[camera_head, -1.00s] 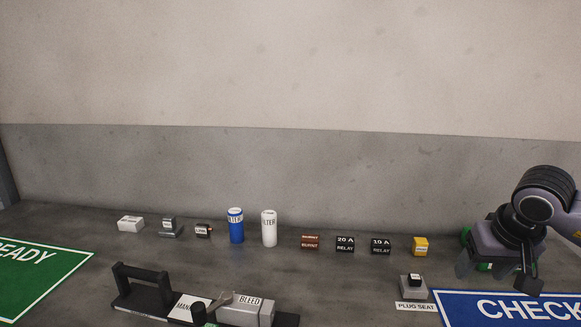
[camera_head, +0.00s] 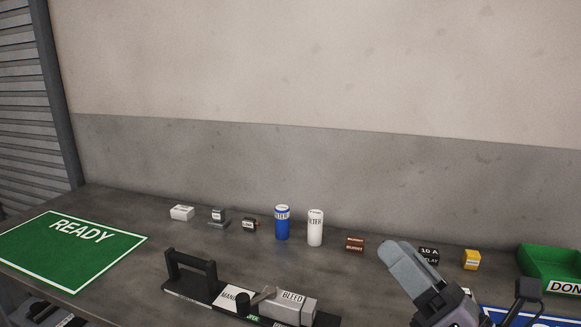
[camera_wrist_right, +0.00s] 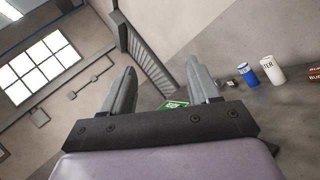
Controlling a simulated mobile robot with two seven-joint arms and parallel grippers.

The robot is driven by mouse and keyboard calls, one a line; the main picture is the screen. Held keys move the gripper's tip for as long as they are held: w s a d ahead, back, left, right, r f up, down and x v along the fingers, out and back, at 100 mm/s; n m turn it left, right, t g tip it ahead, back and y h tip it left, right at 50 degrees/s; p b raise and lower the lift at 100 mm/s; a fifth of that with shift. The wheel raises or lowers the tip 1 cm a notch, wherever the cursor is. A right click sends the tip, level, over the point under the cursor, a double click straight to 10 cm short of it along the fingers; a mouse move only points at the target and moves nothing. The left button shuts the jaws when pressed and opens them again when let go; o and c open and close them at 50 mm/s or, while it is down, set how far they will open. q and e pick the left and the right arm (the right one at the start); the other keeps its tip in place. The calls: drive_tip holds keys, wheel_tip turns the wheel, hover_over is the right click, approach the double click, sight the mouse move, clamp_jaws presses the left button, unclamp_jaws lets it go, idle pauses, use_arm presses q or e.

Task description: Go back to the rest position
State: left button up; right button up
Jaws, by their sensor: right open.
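My right gripper (camera_head: 465,270) is at the lower right of the head view, raised in front of the table's right part. It also shows in the right wrist view (camera_wrist_right: 160,88), where its two fingers stand apart with nothing between them. It hides part of the row of relays and the plug seat area. My left gripper is in neither view.
The table (camera_head: 130,215) bears a green READY mat (camera_head: 70,262), a blue filter (camera_head: 282,226), a white filter (camera_head: 315,230), a brown relay (camera_head: 355,244), a yellow block (camera_head: 471,259) and a green bin (camera_head: 550,262). A manifold with a BLEED block (camera_head: 292,306) stands at the front.

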drive_tip(key=s+d+f+m+g+h, duration=0.2)
drive_tip(key=d+f+m+h, duration=0.45)
drive_tip(key=m, duration=0.55)
drive_tip(key=s+d+f+m+g+h, duration=0.1)
drive_tip(key=d+f+m+g+h, duration=0.15)
drive_tip(key=f+m+h, duration=0.7)
drive_tip(key=s+a+f+m+g+y, duration=0.1)
drive_tip(key=s+f+m+g+y, duration=0.1)
drive_tip(key=s+f+m+g, duration=0.6)
drive_tip(key=s+f+m+g+y, duration=0.1)
drive_tip(key=s+f+m+g, duration=0.2)
drive_tip(key=s+f+m, duration=0.55)
drive_tip(key=w+a+f+n+t+y, duration=0.2)
drive_tip(key=w+a+f+n+t, duration=0.1)
drive_tip(key=f+t, duration=0.4)
drive_tip(key=shift+w+n, duration=0.6)
drive_tip(key=shift+w, duration=0.05)
drive_tip(key=shift+f, duration=0.1)
